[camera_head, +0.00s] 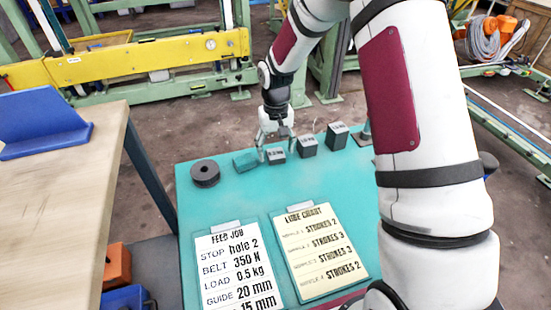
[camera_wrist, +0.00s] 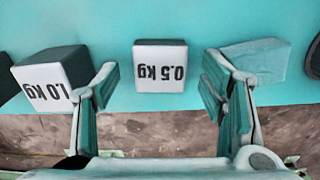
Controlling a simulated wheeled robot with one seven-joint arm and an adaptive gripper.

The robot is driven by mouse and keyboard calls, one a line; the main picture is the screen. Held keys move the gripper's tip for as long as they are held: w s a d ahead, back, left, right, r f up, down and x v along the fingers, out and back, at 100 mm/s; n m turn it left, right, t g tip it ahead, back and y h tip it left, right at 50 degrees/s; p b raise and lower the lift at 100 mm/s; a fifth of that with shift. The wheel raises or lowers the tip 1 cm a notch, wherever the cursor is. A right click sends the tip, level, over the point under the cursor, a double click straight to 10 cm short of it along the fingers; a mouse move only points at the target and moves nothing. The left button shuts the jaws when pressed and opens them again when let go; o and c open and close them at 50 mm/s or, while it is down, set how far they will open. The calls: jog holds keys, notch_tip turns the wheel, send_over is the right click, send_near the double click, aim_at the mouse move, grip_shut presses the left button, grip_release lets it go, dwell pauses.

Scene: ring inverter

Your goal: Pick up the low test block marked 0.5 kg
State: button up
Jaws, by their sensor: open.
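The low test block marked 0.5 kg (camera_head: 276,156) stands on the teal table top (camera_head: 190,215), dark with a white label. In the wrist view the 0.5 kg block (camera_wrist: 160,67) lies between the lines of the two fingers, its label upside down. My gripper (camera_head: 275,145) is open and empty, fingers pointing down close to the block. In the wrist view my gripper (camera_wrist: 159,88) has a finger on each side, with visible gaps to the block. I cannot tell the exact height of the fingertips.
The block marked 1.0 kg (camera_wrist: 45,80) stands beside one finger, and a taller block (camera_head: 337,137) beyond it. A teal block (camera_wrist: 256,60) lies close to the other finger. A black ring (camera_head: 205,173) and two printed cards (camera_head: 238,265) (camera_head: 320,250) occupy the table.

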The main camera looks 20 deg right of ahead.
jog(key=shift+f, duration=0.45)
grip_shut()
jog(key=shift+r, duration=0.1)
jog(key=shift+r, duration=0.1)
